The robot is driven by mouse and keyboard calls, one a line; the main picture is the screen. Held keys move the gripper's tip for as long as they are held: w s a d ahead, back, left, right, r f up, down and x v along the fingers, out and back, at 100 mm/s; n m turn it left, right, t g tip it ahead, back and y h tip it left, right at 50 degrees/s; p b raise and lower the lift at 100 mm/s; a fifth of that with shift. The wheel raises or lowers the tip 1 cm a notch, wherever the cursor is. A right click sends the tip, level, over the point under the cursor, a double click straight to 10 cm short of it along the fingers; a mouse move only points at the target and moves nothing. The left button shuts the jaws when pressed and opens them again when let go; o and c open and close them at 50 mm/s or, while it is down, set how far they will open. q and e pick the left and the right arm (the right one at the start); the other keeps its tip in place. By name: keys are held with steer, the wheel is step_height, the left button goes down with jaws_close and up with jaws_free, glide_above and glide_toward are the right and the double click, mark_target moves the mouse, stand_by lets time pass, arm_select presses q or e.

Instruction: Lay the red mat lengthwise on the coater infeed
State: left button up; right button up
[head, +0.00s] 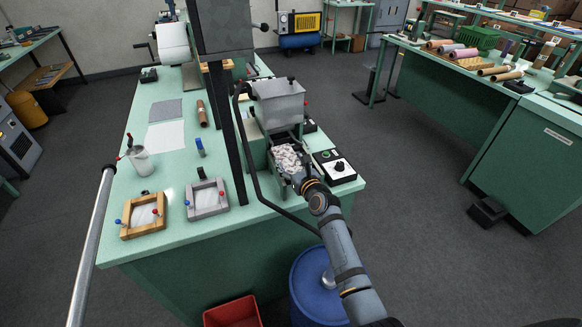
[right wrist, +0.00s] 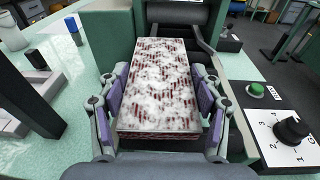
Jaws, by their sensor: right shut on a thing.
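The red mat (head: 287,158) is a rectangular block with a red pattern under white, fluffy patches. In the right wrist view the mat (right wrist: 160,84) points lengthwise toward the dark roller (right wrist: 182,14) of the coater. My right gripper (head: 303,178) is shut on the mat, with purple-padded fingers along its two long sides at the near end. The coater (head: 279,103), with a grey hopper, stands just beyond the mat. The infeed is mostly hidden under the mat, so I cannot tell whether the mat touches it. My left gripper is not in view.
A control box with a black knob (head: 339,166) sits right of the mat. A wooden frame (head: 143,215) and a grey frame (head: 207,199) lie on the green bench (head: 170,247). A blue drum (head: 316,290) and red bin (head: 232,312) stand below its front edge.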

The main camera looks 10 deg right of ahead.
steer(key=o, duration=0.9)
steer(key=shift+s+a+f, duration=0.1)
steer(key=shift+a+f, duration=0.05)
steer(key=shift+f, duration=0.2)
steer(key=o, duration=0.5)
steer(key=shift+c, duration=0.2)
steer(key=shift+r, duration=0.1)
steer(key=v, duration=1.1)
steer(key=shift+s+d+p, duration=0.3)
steer(key=shift+s+p, duration=0.05)
steer(key=shift+p, duration=0.1)
steer(key=shift+r, duration=0.1)
